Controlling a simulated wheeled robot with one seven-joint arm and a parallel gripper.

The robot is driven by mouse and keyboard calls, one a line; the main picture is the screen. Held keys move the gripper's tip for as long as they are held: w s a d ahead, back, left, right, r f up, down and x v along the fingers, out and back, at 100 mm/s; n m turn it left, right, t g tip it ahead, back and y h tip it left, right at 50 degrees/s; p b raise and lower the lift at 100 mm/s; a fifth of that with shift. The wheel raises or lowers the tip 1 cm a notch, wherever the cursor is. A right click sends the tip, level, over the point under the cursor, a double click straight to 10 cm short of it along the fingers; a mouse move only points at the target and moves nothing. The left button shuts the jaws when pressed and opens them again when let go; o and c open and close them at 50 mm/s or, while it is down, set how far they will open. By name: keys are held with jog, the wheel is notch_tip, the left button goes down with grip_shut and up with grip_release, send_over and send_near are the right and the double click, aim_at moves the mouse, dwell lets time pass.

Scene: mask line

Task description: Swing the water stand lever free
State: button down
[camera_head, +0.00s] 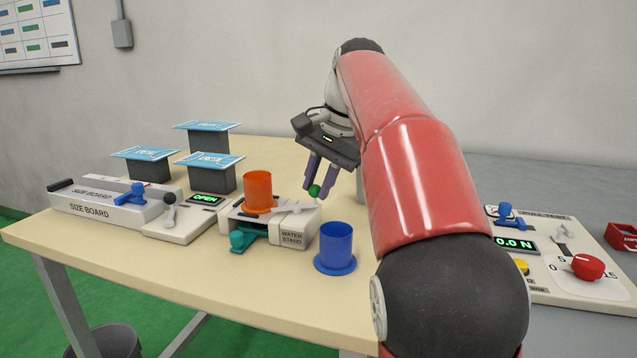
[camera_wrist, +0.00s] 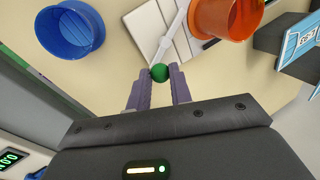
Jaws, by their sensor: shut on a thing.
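The water stand (camera_head: 292,238) is a low white block with a label on its front, standing on the table. Its lever (camera_head: 290,207) is a pale bar across the stand's top, ending in a green ball knob. My gripper (camera_head: 317,183) is shut on that green knob (camera_head: 314,191). The wrist view shows the knob (camera_wrist: 160,72) between my two purple fingertips (camera_wrist: 160,80), with the lever arm (camera_wrist: 175,38) running up and away from it. An orange cup (camera_head: 258,191) stands on the stand, beside the lever; it also shows in the wrist view (camera_wrist: 222,18).
A blue cup (camera_head: 336,248) stands on the table just right of the stand. A teal clamp (camera_head: 242,237) is at the stand's front. The size board (camera_head: 105,205) and several blue-topped boxes (camera_head: 207,168) stand left. A control panel (camera_head: 575,265) lies right of my arm.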

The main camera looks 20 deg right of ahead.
jog(key=n, duration=0.1)
jog(key=w+n+g, duration=0.1)
jog(key=n, duration=0.1)
jog(key=w+n+y, duration=0.1)
jog(key=n, duration=0.1)
jog(key=shift+w+a+n+g, duration=0.2)
jog(key=shift+n+g, duration=0.2)
jog(key=shift+n, duration=0.45)
jog(key=shift+w+a+n+g, duration=0.15)
jog(key=shift+n+g, duration=0.25)
jog(key=shift+n, duration=0.45)
jog(key=shift+w, duration=0.1)
jog(key=c, duration=1.3)
grip_release()
